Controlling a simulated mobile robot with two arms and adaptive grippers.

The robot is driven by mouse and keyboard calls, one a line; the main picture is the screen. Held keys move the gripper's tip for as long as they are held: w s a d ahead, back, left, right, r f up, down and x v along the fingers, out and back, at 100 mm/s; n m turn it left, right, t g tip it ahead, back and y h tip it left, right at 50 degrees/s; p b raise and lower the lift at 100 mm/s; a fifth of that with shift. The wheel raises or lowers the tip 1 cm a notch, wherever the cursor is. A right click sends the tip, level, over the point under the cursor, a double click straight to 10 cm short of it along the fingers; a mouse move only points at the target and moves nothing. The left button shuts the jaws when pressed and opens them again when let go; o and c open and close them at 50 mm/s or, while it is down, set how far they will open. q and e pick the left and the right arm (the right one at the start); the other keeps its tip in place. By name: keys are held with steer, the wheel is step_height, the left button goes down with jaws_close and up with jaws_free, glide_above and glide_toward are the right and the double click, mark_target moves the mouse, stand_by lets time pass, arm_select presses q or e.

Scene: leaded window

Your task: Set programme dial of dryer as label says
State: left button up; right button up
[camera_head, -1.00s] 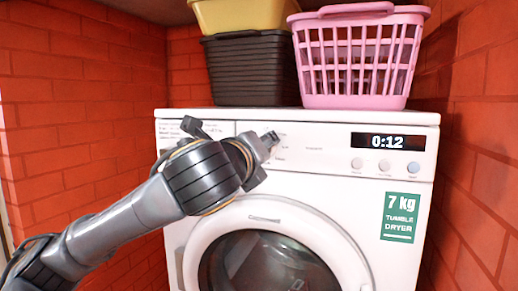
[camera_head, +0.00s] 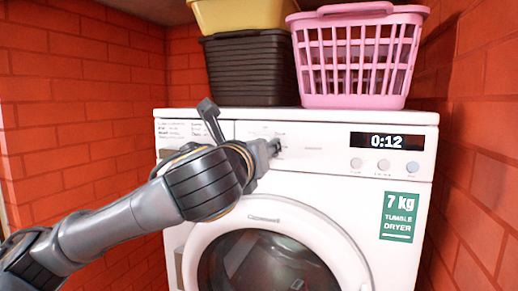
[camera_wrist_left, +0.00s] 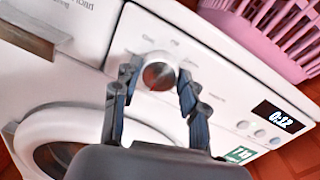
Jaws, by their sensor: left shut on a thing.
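The white dryer (camera_head: 300,183) stands against the brick wall, its panel facing me. In the head view my left gripper (camera_head: 274,147) reaches the panel from the left and hides the dial. Small printed words surround the dial, too blurred to read. The display (camera_head: 387,141) reads 0:12. A printed label (camera_head: 184,130) is at the panel's upper left, partly covered by my arm and not legible. My right gripper is in neither view.
A pink laundry basket (camera_head: 352,101) and a dark basket (camera_head: 250,88) with a yellow one (camera_head: 245,14) on it stand on top of the dryer. Several round buttons (camera_head: 384,164) sit below the display. Brick walls close in both sides.

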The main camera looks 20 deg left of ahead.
arm_select(q)
steer(key=shift+f, duration=0.2)
steer(key=o, duration=1)
steer(key=shift+c, duration=0.2)
steer(key=shift+o, duration=1)
steer(key=shift+r, duration=0.1)
steer(key=s, duration=1.2)
steer(key=shift+d, duration=0.2)
